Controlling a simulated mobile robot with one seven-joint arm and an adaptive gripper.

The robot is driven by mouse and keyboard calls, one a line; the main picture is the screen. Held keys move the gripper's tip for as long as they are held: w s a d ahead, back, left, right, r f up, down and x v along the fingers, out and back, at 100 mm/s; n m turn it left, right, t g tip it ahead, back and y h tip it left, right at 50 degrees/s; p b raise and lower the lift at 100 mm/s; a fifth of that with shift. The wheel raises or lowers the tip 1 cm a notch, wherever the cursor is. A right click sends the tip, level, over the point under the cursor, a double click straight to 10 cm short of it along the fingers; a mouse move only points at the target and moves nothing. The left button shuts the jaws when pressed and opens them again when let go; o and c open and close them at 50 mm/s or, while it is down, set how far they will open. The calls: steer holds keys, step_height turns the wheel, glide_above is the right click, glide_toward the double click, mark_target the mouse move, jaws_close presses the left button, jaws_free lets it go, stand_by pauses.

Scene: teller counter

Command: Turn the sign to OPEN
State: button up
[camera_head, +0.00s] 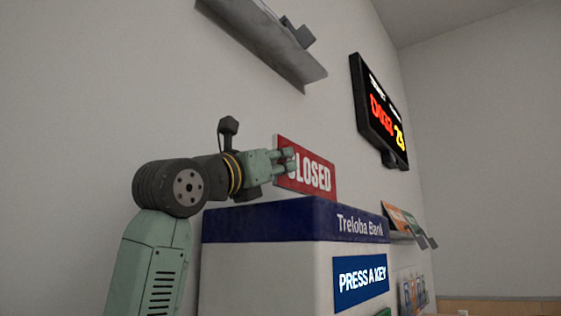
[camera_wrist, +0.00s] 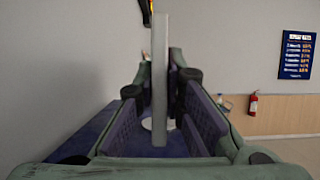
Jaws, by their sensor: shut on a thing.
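The sign (camera_head: 318,178) is a red plate with white letters reading CLOSED in the head view. It stands upright above the blue top of a white machine labelled Treloba Bank. My gripper (camera_head: 287,161) is at the sign's left end and covers part of the first letter. In the wrist view the sign (camera_wrist: 160,75) is seen edge-on as a narrow pale upright plate. It stands between the two fingers of my gripper (camera_wrist: 161,105), which are shut on it. The sign's far face is hidden.
The white machine (camera_head: 255,270) with its blue top band stands below the sign. A PRESS A KEY screen (camera_head: 360,283) is on its front. A shelf (camera_head: 265,38) hangs on the wall above. A display board (camera_head: 378,112) hangs at the right. A fire extinguisher (camera_wrist: 253,103) is on the far wall.

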jaws_close()
stand_by(0.3)
steer(key=shift+w+a+m+g+h, duration=0.25)
steer(key=shift+m+g+h, duration=0.05)
steer(key=shift+g+h, duration=0.1)
steer(key=shift+w+a+m+g+h, duration=0.25)
steer(key=shift+m+g+h, duration=0.2)
steer(key=shift+g+h, duration=0.15)
steer(key=shift+w+a+m+g+h, duration=0.25)
steer(key=shift+m+g+h, duration=0.15)
steer(key=shift+g+h, duration=0.2)
steer(key=shift+w+a+m+g+h, duration=0.25)
steer(key=shift+m+g+h, duration=0.2)
steer(key=shift+g+h, duration=0.15)
steer(key=o, duration=0.6)
jaws_free()
steer(key=shift+a, duration=0.1)
steer(key=v, duration=0.7)
steer(key=shift+s+a+f, duration=0.1)
steer(key=shift+s+f, duration=0.05)
steer(key=shift+s, duration=0.05)
